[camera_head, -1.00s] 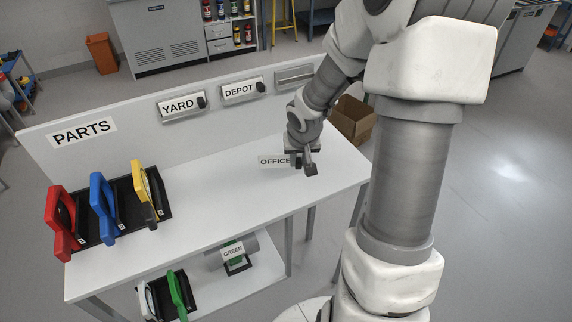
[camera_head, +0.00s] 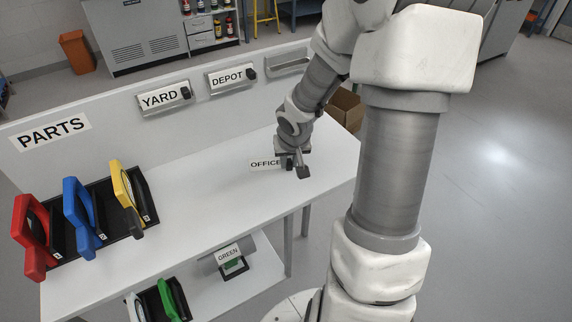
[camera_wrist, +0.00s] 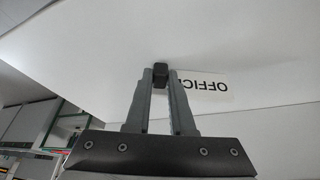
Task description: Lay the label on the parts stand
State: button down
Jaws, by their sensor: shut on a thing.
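The label is a white plate reading OFFICE (camera_head: 265,163) with a black knob at one end. My gripper (camera_head: 295,167) is shut on that knob, and the label sticks out to its left in the head view. The parts stand (camera_head: 210,185) is a white bench with a back panel marked PARTS. The label is over the right part of its top; I cannot tell whether it touches. In the wrist view, my gripper (camera_wrist: 160,75) grips the black knob, and the label (camera_wrist: 207,88), seen upside down, is partly hidden behind a finger.
Labels YARD (camera_head: 164,97) and DEPOT (camera_head: 229,78) sit in holders on the back panel, beside an empty holder (camera_head: 287,65). Red, blue and yellow tube blowers (camera_head: 76,210) stand in a black rack at left. The bench's middle is clear. A GREEN label (camera_head: 228,252) is on the lower shelf.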

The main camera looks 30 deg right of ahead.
jog(key=shift+f, duration=0.15)
jog(key=c, duration=0.8)
grip_release()
jog(key=shift+r+p, duration=0.35)
jog(key=shift+r, duration=0.15)
jog(key=p+v, duration=0.7)
jog(key=v, duration=0.4)
jog(key=shift+s+r, duration=0.1)
jog(key=shift+s, duration=0.15)
